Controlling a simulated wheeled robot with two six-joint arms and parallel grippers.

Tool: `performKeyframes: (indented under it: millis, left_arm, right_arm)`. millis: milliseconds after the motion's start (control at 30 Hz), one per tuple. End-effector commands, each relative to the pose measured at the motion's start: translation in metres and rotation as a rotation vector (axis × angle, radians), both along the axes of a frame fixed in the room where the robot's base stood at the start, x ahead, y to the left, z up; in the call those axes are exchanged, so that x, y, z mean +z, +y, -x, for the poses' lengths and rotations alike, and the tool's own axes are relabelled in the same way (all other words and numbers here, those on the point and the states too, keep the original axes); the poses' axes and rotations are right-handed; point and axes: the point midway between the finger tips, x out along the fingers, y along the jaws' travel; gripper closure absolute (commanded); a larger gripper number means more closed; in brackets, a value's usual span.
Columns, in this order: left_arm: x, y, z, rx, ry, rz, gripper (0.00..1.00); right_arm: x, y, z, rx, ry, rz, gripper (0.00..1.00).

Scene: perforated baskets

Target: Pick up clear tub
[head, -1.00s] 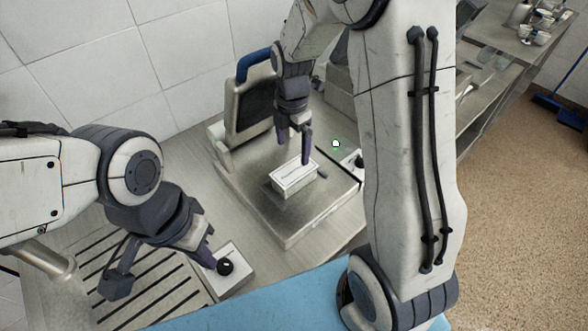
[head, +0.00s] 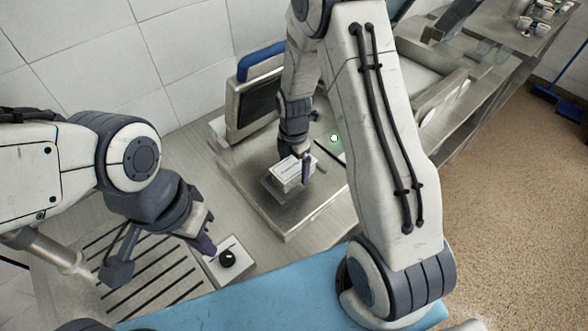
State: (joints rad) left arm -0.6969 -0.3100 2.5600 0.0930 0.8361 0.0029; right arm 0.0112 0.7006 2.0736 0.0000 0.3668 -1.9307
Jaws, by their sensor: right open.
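A small pale box-shaped tub (head: 288,174) with a light top sits on the steel plate (head: 262,205) of a weighing machine. My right gripper (head: 297,164) is down at the tub, pointing downward and open. One finger shows along the tub's right side; the other is mostly hidden at its far side. I cannot tell whether the fingers touch the tub. My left gripper (head: 208,240) hangs at lower left, beside a small pale box with a black knob (head: 227,259), away from the tub. Its opening is not clear from this angle.
The machine's upright display with a blue top (head: 262,62) stands behind the plate. A slotted steel surface (head: 130,270) lies at lower left and a blue surface (head: 250,295) at the front. Counters with cups (head: 540,22) are at upper right.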

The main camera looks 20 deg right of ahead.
Motion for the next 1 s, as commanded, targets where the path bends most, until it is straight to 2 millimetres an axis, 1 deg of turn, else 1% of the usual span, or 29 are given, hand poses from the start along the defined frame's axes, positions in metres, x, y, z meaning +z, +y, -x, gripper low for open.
performKeyframes:
  millis: [67,100,167,200,267,300,333,367,667,833,1000]
  left_arm:
    - [0.0,0.0,0.0,0.0,0.0,0.0,1.0]
    - [0.0,0.0,0.0,0.0,0.0,0.0,1.0]
    - [0.0,0.0,0.0,0.0,0.0,0.0,1.0]
    - [0.0,0.0,0.0,0.0,0.0,0.0,1.0]
    - [0.0,0.0,0.0,0.0,0.0,0.0,1.0]
    - [0.0,0.0,0.0,0.0,0.0,0.0,1.0]
    - [0.0,0.0,0.0,0.0,0.0,0.0,1.0]
    - [0.0,0.0,0.0,0.0,0.0,0.0,1.0]
    - [-0.001,0.0,0.0,0.0,0.0,0.0,1.0]
    - [-0.006,0.0,0.0,0.0,0.0,0.0,1.0]
    - [-0.011,0.0,0.0,-0.001,0.0,0.0,1.0]
  right_arm:
    - [0.0,0.0,0.0,0.0,0.0,0.0,0.0]
    - [0.0,0.0,0.0,0.0,0.0,0.0,0.08]
    - [0.0,0.0,0.0,0.0,0.0,0.0,0.31]
    - [0.0,0.0,0.0,0.0,0.0,0.0,0.46]
    - [0.0,0.0,0.0,0.0,0.0,0.0,0.69]
    - [0.0,0.0,0.0,0.0,0.0,0.0,0.84]
    - [0.0,0.0,0.0,0.0,0.0,0.0,0.95]
    - [0.001,0.0,0.0,0.0,-0.001,0.0,1.0]
    - [0.003,0.0,-0.001,0.0,-0.001,0.001,1.0]
    - [0.013,0.0,-0.001,0.0,-0.003,0.0,1.0]
    - [0.029,0.0,-0.002,0.0,-0.005,0.0,1.0]
